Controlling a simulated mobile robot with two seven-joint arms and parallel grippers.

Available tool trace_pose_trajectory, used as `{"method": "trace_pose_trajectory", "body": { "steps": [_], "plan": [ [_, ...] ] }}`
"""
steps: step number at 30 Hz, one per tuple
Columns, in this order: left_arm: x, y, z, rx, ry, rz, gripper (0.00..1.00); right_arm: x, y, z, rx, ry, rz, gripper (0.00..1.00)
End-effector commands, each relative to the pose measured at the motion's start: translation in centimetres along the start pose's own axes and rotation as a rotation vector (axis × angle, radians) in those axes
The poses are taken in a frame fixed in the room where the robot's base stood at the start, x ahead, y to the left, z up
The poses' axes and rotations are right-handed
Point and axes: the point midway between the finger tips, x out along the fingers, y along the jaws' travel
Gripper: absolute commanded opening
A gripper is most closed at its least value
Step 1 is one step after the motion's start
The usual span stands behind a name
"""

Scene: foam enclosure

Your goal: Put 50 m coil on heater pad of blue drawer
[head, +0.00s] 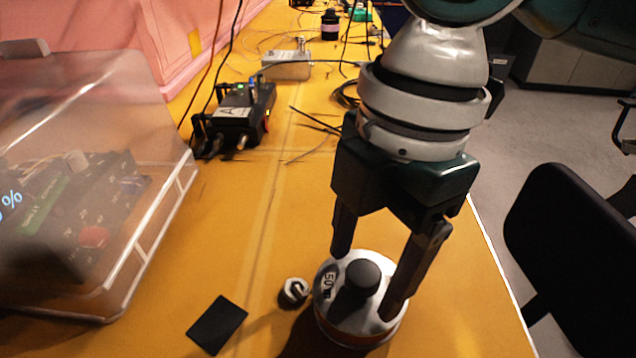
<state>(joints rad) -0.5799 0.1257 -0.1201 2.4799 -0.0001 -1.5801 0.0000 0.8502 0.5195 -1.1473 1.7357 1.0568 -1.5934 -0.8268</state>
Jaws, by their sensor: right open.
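The 50 m coil (336,304) is a round, pale-topped spool with a dark knob (362,278) in its middle and "50 m" printed on its top. It stands on the yellow table near the front. My right gripper (366,280) points down over it, with its two fingers apart on either side of the knob. I cannot tell whether the fingers touch the coil. My left gripper is not in view. No blue drawer or heater pad can be made out.
A small metal part (292,291) and a flat black square (217,325) lie left of the coil. A clear-covered box (150,235) stands at the left. A black device (235,115), a metal box (287,65) and cables lie farther back. A dark chair (575,250) stands beyond the right edge.

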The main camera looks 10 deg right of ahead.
Motion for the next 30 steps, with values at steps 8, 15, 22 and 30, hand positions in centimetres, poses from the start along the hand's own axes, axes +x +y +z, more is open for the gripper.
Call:
{"method": "trace_pose_trajectory", "body": {
  "steps": [8,15,22,30],
  "plan": [
    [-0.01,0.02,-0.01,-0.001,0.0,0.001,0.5,-0.05,0.0,0.0,0.0,0.0,0.0,0.51],
    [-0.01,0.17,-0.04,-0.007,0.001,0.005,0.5,-0.06,0.0,0.01,0.001,0.0,0.0,0.24],
    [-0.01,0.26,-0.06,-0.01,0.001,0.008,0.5,-0.07,0.0,0.01,0.001,0.0,0.0,0.0],
    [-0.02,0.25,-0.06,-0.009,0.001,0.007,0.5,-0.07,0.0,0.01,0.001,0.0,0.0,0.0]
  ]
}}
